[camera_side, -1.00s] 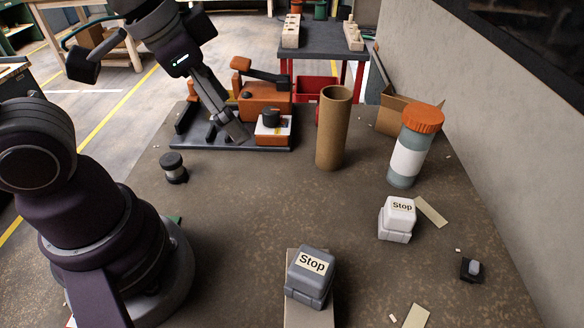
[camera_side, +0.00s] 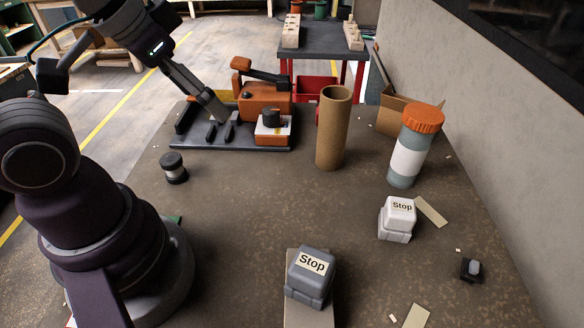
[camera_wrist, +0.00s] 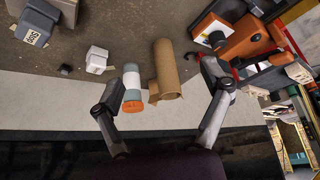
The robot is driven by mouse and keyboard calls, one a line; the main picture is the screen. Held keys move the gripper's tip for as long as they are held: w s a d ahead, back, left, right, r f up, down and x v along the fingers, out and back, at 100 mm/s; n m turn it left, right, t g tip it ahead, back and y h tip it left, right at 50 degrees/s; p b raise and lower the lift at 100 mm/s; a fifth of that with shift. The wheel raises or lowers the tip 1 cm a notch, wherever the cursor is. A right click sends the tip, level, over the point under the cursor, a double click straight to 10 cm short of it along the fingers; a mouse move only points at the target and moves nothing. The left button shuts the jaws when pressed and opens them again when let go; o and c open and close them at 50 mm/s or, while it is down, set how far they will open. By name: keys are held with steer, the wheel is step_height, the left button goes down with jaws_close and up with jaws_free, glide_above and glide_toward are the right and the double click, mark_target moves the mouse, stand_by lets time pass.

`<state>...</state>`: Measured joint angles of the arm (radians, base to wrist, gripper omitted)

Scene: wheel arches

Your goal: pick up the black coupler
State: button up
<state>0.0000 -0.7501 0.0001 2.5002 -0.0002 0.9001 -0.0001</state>
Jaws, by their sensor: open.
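A short black cylinder with a grey band (camera_side: 173,168), which looks like the black coupler, stands upright on the table at the left in the side view. I cannot make it out in the wrist view. My gripper (camera_side: 222,116) is in the air, appearing in front of the dark base of the orange machine, up and to the right of the cylinder and apart from it. In the wrist view my gripper (camera_wrist: 160,82) has its two fingers wide apart, with nothing held between them.
An orange machine (camera_side: 262,98) stands at the back. A cardboard tube (camera_side: 333,130) and an orange-lidded jar (camera_side: 408,155) stand right of it. A white Stop block (camera_side: 397,220) and a grey Stop block (camera_side: 311,278) sit nearer. The table's middle is clear.

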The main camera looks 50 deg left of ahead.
steer(key=shift+c, duration=0.3)
steer(key=m+g, duration=0.6)
steer(key=m, duration=0.9)
glide_above(170, 158)
step_height(170, 158, down, 9)
steer(key=shift+w+d+f, duration=0.1)
steer(key=shift+m, duration=0.3)
step_height(170, 158, down, 10)
steer(key=shift+f, duration=0.15)
steer(key=shift+c, duration=0.3)
